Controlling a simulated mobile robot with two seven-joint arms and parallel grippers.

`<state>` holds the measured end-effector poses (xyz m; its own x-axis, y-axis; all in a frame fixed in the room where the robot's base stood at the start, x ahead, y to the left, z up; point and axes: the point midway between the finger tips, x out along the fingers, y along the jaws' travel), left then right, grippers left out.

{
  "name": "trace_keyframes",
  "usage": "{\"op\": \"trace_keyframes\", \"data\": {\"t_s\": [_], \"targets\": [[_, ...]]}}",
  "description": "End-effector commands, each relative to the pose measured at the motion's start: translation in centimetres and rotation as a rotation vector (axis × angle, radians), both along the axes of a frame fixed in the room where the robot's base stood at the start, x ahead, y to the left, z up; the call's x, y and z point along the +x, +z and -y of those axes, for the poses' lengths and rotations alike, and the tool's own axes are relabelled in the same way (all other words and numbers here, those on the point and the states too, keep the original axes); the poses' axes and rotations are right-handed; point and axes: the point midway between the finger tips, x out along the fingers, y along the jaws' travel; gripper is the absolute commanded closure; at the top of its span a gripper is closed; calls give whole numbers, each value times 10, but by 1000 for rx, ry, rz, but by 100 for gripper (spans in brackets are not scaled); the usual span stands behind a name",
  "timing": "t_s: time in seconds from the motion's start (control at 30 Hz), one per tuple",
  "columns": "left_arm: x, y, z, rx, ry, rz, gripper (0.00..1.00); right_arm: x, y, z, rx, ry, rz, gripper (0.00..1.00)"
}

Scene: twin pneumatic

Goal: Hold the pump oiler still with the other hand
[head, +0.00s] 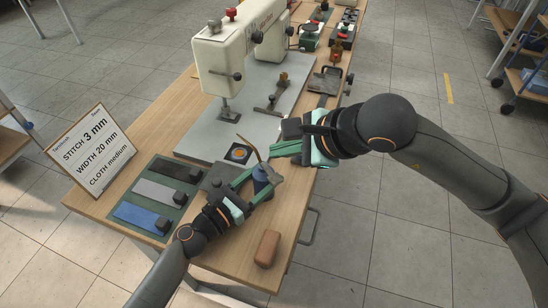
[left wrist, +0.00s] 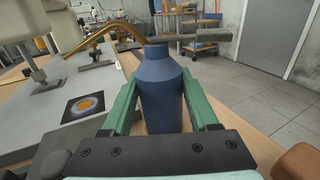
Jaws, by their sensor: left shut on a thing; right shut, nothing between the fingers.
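The pump oiler (head: 262,174) is a blue bottle with a thin brass spout pointing up and to the left. It stands upright near the table's front edge. My left gripper (head: 264,182) is shut on its body. In the left wrist view the blue bottle (left wrist: 163,92) sits between the two green fingers, with the brass spout (left wrist: 100,36) bending left and a grey lever (left wrist: 207,37) at the top right. My right gripper (head: 273,150) is shut and empty, just behind and above the oiler in the head view; I cannot tell whether it touches the lever.
A cream sewing machine (head: 222,62) stands on a grey plate (head: 190,141), with a dark orange-spotted square (head: 239,153) in front. A green board with grey and blue strips (head: 140,217), a sign (head: 90,147) and a brown block (head: 267,249) are nearby.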

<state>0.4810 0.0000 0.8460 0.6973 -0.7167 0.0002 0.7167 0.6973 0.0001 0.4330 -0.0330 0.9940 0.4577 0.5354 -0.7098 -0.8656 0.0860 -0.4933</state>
Motion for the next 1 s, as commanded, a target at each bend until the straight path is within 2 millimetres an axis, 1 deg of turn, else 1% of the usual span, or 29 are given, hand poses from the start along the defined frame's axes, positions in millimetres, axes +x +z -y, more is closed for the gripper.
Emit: {"op": "trace_keyframes", "data": {"t_s": [0.03, 0.3, 0.33, 0.57, 0.67, 0.77, 1.0], "targets": [[0, 0, 0, 1, 0, -1, 37, 0, 0, 0, 0, 0, 0, 100], [0, 0, 0, 0, 0, 0, 6, 0, 0, 0, 0, 0, 0, 100], [0, 0, 0, 0, 0, 0, 5, 0, 0, 0, 0, 0, 0, 100], [0, 0, 0, 0, 0, 0, 5, 0, 0, 0, -1, 0, 0, 100], [-4, -1, -5, 1, 1, -1, 5, 0, 0, 0, 0, 0, 0, 100], [-13, -1, -14, 1, 2, -3, 5, 0, 0, 0, 0, 0, 0, 100], [-48, -2, -49, 1, 2, -4, 5, 0, 0, 0, 0, 0, 0, 100]]}}
